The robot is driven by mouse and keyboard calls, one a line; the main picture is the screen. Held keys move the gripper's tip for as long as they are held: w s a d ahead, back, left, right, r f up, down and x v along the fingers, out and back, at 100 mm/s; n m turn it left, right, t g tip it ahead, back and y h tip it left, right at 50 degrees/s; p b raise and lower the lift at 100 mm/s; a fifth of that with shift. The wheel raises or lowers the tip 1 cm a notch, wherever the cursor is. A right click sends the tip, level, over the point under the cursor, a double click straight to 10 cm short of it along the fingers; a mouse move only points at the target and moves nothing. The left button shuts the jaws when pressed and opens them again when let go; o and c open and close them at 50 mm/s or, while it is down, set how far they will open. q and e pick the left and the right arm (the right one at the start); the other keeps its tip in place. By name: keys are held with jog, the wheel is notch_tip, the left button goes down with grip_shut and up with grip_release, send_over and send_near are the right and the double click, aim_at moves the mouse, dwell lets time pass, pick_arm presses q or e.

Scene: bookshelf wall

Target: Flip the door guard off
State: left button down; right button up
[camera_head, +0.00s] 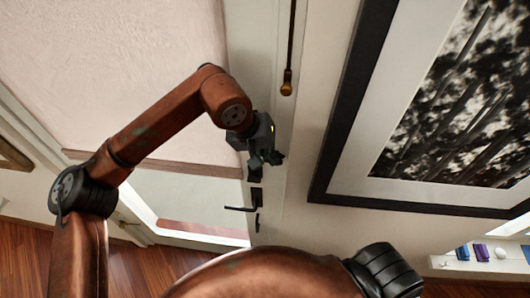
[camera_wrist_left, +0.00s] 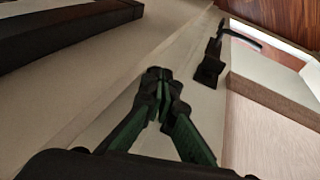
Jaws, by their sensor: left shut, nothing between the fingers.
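The door (camera_head: 190,196) is pale with a glazed or white lower panel, and a black lever handle (camera_head: 240,208) sits at its right edge. In the left wrist view a black block (camera_wrist_left: 208,70) and the lever (camera_wrist_left: 243,38) are right of the fingers. My left gripper (camera_head: 272,158) is shut and empty, close to the door's edge just above the fitting. In the wrist view its green-and-black fingers (camera_wrist_left: 161,82) meet at the tips, apart from the block. My right gripper is not in view.
A large black-framed picture (camera_head: 345,110) hangs on the wall to the right. A dark cord with a brass end (camera_head: 287,85) hangs above my gripper. A white shelf (camera_head: 480,268) with small blue and purple things is at lower right. Wooden floor (camera_head: 25,250) shows below.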

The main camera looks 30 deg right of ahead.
pick_arm(q)
jog(key=shift+w+a+f+t+y+b, duration=0.2)
jog(key=shift+f+t+y, duration=0.3)
jog(key=shift+y, duration=0.25)
jog(key=shift+w+a+f+t+y+b, duration=0.15)
jog(key=shift+f+t+y, duration=0.3)
jog(key=shift+y, duration=0.3)
jog(key=shift+s, duration=0.15)
jog(key=shift+r, duration=0.15)
dwell(0.9)
jog(key=shift+r+p, duration=0.5)
jog(key=shift+r, duration=0.25)
jog(key=v, duration=1.2)
